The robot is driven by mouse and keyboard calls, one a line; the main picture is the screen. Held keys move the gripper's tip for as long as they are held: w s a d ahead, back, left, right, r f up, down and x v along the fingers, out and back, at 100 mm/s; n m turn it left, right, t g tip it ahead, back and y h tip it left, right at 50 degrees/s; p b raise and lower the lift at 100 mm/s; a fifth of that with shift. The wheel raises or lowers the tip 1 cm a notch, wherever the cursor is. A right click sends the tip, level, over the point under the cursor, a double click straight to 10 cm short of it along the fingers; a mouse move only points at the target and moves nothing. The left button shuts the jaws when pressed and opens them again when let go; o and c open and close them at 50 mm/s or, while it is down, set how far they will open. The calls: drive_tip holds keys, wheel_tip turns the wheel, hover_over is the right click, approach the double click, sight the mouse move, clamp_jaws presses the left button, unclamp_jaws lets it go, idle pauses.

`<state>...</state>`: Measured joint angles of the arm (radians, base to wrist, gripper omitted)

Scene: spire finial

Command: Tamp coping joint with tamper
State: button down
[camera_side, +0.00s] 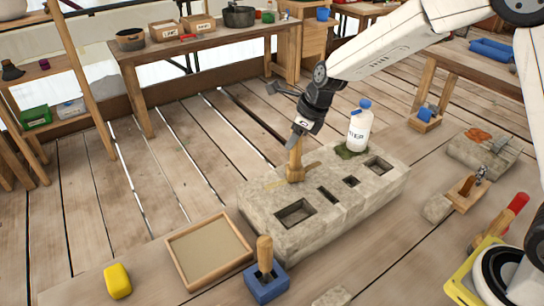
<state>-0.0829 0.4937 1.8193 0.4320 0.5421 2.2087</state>
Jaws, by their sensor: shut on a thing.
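My gripper (298,140) is above the left part of the block, shut on the handle of a wooden tamper (295,165). The tamper stands about upright with its lower end at the block's top surface. I cannot tell whether it presses there or just hovers. A thin yellowish strip (273,184), maybe the joint, runs left from the tamper.
A white bottle with a blue cap (358,130) stands on a green patch at the block's back. A framed tray (209,251), a blue holder with a wooden handle (266,275) and a yellow sponge (118,280) lie in front. Tools (467,190) lie right.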

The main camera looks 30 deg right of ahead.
drive_tip(key=shift+a+r, duration=0.15)
drive_tip(key=shift+a, duration=0.3)
drive_tip(key=shift+a, duration=1.2)
drive_tip(key=shift+s+a+f, duration=0.1)
drive_tip(key=shift+a+f, duration=0.15)
drive_tip(key=shift+a, duration=0.65)
drive_tip(key=shift+s+a+f, duration=0.1)
drive_tip(key=shift+a+f, duration=0.1)
drive_tip(key=shift+a, duration=0.7)
idle(1.0)
drive_tip(key=shift+r, duration=0.15)
wheel_tip(320, 180, up, 7)
drive_tip(key=shift+w, duration=0.2)
idle(0.7)
drive_tip(key=shift+r, duration=0.2)
idle(0.3)
